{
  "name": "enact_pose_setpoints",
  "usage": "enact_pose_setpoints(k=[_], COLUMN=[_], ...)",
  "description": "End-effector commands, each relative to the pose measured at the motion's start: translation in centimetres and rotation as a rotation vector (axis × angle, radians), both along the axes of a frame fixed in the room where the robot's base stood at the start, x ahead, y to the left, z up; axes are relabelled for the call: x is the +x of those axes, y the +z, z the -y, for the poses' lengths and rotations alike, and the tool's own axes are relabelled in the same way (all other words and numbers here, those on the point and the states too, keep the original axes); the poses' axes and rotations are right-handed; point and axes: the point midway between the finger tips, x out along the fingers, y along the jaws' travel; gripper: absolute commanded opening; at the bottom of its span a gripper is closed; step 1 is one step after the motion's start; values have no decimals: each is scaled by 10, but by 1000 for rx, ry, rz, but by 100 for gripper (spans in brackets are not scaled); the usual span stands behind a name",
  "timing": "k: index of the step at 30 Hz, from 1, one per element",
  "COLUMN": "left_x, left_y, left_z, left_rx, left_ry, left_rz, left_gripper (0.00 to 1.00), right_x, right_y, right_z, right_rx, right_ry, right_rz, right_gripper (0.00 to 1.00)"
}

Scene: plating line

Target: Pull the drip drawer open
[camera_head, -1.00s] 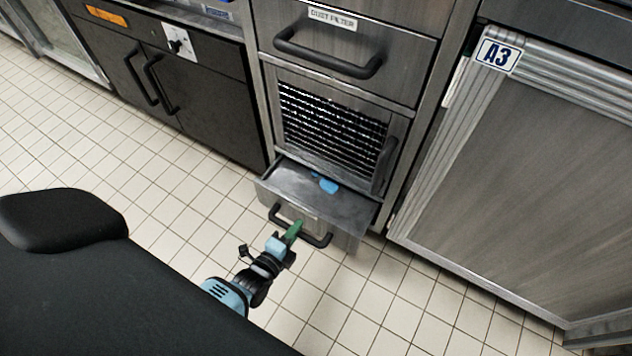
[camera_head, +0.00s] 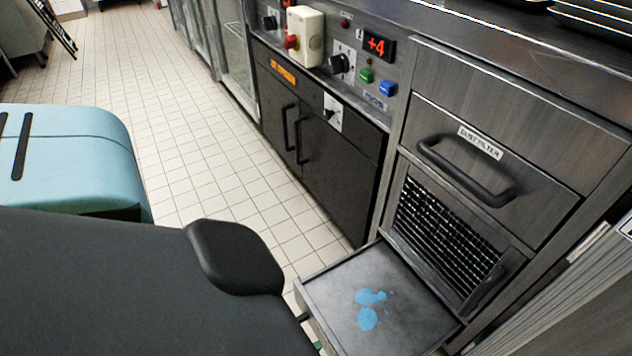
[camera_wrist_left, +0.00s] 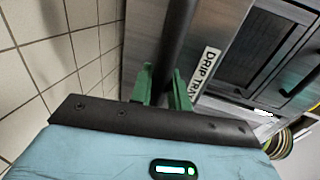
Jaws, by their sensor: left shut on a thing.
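The drip drawer (camera_head: 405,300) stands well open at the bottom of the steel cabinet in the head view. Blue liquid (camera_head: 368,318) lies in small pools on its floor. In the left wrist view its front carries a "DRIP TRAY" label (camera_wrist_left: 204,72) and a dark bar handle (camera_wrist_left: 175,45). My left gripper (camera_wrist_left: 163,85) has its green fingers on either side of this bar and is shut on it. In the head view only a sliver of green finger shows at the bottom edge, mostly hidden by my body. My right gripper is not in view.
Above the drawer are a mesh grille (camera_head: 445,235) and a closed "DUST FILTER" drawer (camera_head: 490,150). Dark cupboard doors (camera_head: 310,135) stand to the left, under a control panel with a red display (camera_head: 379,46). The tiled floor (camera_head: 195,120) left of the cabinets is clear.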

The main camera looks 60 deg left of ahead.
Motion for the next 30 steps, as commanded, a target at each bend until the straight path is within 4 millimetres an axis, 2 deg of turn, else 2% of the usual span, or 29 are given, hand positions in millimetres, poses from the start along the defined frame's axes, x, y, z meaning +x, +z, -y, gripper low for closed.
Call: enact_pose_setpoints(k=[7,8,12,23,30], left_x=[-1,-1,-1,-5,-39], left_y=[0,0,0,1,8], left_z=[0,0,0,0,-1], left_rx=[1,1,1,0,1], left_ry=[1,1,1,1,1], left_rz=[-1,-1,-1,-1,-3], left_gripper=[0,19,38,38,38], right_x=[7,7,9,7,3], right_y=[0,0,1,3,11], right_z=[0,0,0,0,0], right_rx=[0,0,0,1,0], right_ry=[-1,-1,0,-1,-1], right_rz=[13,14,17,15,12], right_gripper=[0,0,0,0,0])
